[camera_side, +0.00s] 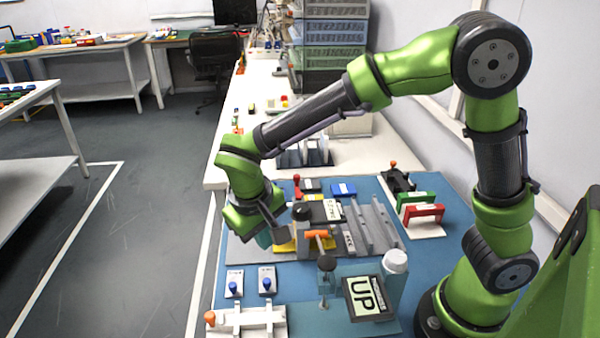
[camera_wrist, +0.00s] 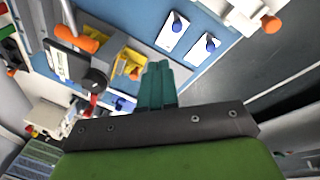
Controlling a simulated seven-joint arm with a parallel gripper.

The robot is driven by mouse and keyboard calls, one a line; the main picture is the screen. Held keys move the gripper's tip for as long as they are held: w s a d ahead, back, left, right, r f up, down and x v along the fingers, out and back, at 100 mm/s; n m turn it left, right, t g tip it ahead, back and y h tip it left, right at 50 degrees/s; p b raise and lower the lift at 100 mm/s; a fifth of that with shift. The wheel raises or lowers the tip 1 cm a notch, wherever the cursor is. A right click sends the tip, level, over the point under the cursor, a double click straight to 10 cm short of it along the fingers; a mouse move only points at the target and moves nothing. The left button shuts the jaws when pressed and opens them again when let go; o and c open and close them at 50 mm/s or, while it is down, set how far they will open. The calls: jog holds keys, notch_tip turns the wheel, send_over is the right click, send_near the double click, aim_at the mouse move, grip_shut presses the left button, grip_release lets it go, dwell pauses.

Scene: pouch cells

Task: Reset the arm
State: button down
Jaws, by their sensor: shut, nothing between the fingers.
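My green arm reaches left across the blue work mat (camera_side: 220,290) in the side view. My gripper (camera_side: 264,240) hangs at the left part of the mat, close to a yellow fixture (camera_side: 285,247), with its tips partly hidden by my wrist. In the wrist view my gripper's teal fingers (camera_wrist: 157,70) lie together, with nothing between them. The yellow fixture (camera_wrist: 125,66) shows just left of the fingers there. I cannot tell whether the fingers touch it.
An orange-handled clamp (camera_side: 318,236) and a dark round knob (camera_side: 301,212) stand right of my gripper. Two blue-knobbed plates (camera_side: 267,283) lie in front.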

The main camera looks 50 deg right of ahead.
jog(key=s+d+r+m+t+y, duration=0.2)
jog(key=s+d+r+t+y, duration=0.2)
jog(key=s+d+r, duration=0.7)
jog(key=shift+s+d+r+m+t+y, duration=0.25)
jog(key=shift+s+r+m+t, duration=0.2)
jog(key=shift+t, duration=0.65)
